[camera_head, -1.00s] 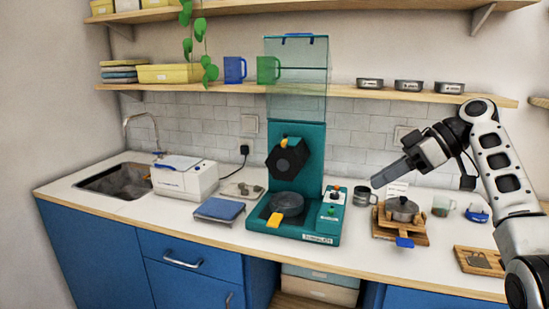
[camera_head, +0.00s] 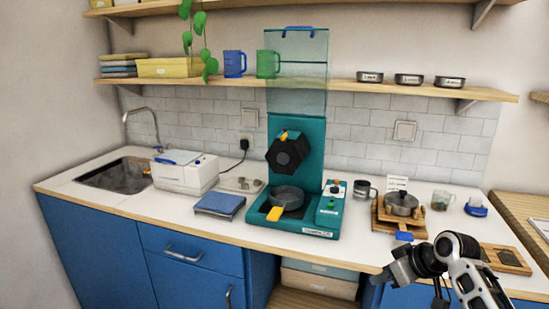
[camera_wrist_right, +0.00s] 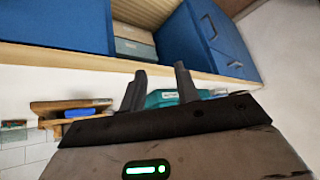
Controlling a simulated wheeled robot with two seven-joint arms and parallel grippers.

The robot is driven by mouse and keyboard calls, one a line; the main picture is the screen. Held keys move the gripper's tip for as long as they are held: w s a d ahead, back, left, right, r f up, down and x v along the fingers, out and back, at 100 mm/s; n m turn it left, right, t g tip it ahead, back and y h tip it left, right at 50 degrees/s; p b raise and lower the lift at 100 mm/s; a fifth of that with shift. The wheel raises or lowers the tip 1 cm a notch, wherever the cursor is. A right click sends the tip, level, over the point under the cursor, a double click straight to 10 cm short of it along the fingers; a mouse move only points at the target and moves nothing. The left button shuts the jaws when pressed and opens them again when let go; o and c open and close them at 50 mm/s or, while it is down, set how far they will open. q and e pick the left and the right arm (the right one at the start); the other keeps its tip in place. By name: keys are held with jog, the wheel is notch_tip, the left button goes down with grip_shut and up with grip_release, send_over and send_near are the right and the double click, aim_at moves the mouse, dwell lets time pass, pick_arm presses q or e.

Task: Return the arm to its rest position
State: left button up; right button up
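My right arm (camera_head: 462,268) comes in at the lower right in the head view. It is bent low, in front of the counter's front edge. Its gripper (camera_head: 380,279) points left there, and the wrist covers part of the blue cabinet front. In the right wrist view the two dark fingers (camera_wrist_right: 160,72) stand apart with nothing between them. My left arm and gripper do not show in any view.
A teal machine (camera_head: 318,232) with a pan stands mid-counter (camera_head: 350,245). Right of it are a dark mug (camera_head: 363,190), a pot (camera_head: 402,203) on a wooden stand, a glass cup (camera_head: 442,200) and a wooden board (camera_head: 507,259) near the gripper. Blue cabinets (camera_head: 190,265) lie below.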

jog(key=w+d+r+m+t+h, duration=0.3)
jog(key=w+d+r+t+h, duration=0.45)
jog(key=r+t, duration=0.6)
jog(key=s+a+f+g+y, duration=0.25)
jog(key=s+a+f, duration=0.35)
jog(key=f, duration=0.4)
jog(key=s+a+f+g+y, duration=0.2)
jog(key=s+a+f+g, duration=0.1)
jog(key=s+f, duration=0.7)
jog(key=s+a+f+g, duration=0.2)
jog(key=s+a+f, duration=0.2)
jog(key=s, duration=0.6)
jog(key=s+a+f+g+y, duration=0.1)
jog(key=s+a+f, duration=0.3)
jog(key=s, duration=0.7)
jog(key=shift+a+f+g, duration=0.2)
jog(key=shift+f+g, duration=0.4)
jog(key=shift+f, duration=0.05)
